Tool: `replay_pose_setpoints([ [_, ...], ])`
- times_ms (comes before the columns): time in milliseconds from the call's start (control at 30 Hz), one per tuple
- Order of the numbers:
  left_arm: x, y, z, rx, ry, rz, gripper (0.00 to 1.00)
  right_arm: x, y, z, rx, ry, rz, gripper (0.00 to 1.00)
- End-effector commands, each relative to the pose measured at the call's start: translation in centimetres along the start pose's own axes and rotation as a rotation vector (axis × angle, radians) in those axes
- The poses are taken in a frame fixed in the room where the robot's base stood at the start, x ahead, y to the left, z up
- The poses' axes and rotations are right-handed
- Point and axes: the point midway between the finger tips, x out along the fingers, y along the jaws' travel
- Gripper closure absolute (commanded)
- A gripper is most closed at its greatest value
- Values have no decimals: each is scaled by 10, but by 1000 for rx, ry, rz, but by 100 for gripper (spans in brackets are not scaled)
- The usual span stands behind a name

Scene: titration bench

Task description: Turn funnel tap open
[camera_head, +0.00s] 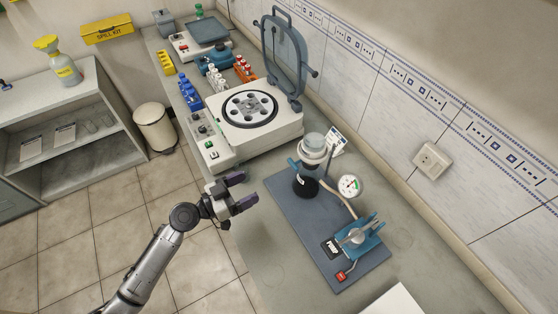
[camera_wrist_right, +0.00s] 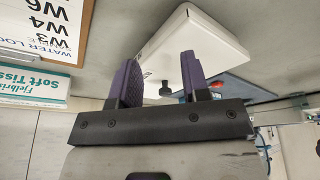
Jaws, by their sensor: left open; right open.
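A glass funnel (camera_head: 313,143) sits on top of a dark-bottomed flask (camera_head: 304,184) on a blue-grey mat (camera_head: 310,225). A small blue part (camera_head: 293,162) sticks out on the left of the funnel; I cannot tell whether it is the tap or how it is turned. My left gripper (camera_head: 242,192) is open and empty, left of the mat and apart from the flask. My right gripper (camera_wrist_right: 162,80) is open, with nothing held between its purple fingers. It is not in the head view. The funnel is not clear in the right wrist view.
A round gauge (camera_head: 350,186) and a blue pump-like device (camera_head: 360,237) stand on the mat, with a red switch (camera_head: 341,276) near its front. A centrifuge (camera_head: 250,112) with raised lid (camera_head: 285,50) stands behind. A tissue box (camera_wrist_right: 40,90) and clipboard (camera_wrist_right: 45,25) show near my right gripper.

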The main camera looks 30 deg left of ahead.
Motion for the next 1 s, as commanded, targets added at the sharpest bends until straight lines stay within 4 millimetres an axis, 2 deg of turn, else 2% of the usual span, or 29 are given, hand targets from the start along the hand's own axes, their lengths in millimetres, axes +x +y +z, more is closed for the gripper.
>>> replay_pose_setpoints([
  [167,4,-1,-2,79,5,-8,23,-1,5,4,-10,-12,12,57],
  [267,14,-2,-3,88,6,-8,23,-5,4,1,-8,-8,9,57],
  [700,93,-1,-4,84,4,-6,23,-26,1,-9,-1,-1,1,57],
  [1000,129,-2,-2,85,3,-6,23,-32,0,-11,2,0,-2,57],
])
